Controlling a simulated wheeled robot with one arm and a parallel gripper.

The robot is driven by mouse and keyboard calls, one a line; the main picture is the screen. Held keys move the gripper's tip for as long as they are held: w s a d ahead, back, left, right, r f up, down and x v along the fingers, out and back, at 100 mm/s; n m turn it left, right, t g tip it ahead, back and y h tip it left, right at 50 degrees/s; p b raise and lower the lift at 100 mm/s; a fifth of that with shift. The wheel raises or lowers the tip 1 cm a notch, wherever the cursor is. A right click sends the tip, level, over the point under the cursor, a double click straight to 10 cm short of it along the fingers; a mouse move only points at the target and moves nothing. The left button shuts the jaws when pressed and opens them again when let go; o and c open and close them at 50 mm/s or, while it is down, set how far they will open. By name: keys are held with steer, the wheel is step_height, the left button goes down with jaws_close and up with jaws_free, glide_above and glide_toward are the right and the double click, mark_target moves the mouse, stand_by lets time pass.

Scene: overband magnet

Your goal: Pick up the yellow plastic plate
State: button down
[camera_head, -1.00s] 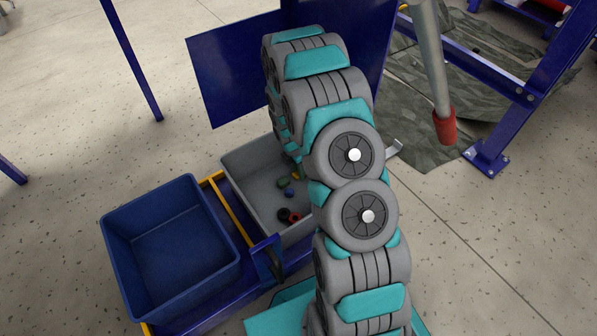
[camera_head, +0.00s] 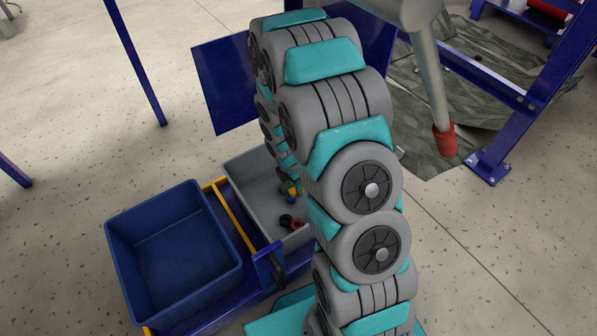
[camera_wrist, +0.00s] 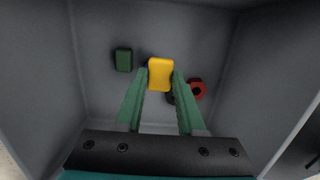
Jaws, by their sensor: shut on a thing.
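The yellow plastic plate (camera_wrist: 160,73) is a small rounded rectangle between the fingertips of my gripper (camera_wrist: 160,78) in the wrist view. The green fingers are shut on it, one at each side. The grey bin's floor shows below and around it. In the head view a small yellow patch of the plate (camera_head: 296,187) shows in the grey bin (camera_head: 243,172), beside my arm. My arm hides much of the bin there. How high the plate is above the bin floor is hard to tell.
A dark green piece (camera_wrist: 123,60) lies left of the plate. A red ring (camera_wrist: 197,90) and a dark round piece lie at right. The bin walls stand close around my gripper. An empty blue bin (camera_head: 173,250) stands left of the grey bin on a blue cart.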

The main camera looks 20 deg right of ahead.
steer(key=s+a+b, duration=0.1)
steer(key=s+a, duration=0.5)
steer(key=s, duration=0.3)
steer(key=shift+s, duration=0.15)
steer(key=shift+a, duration=0.1)
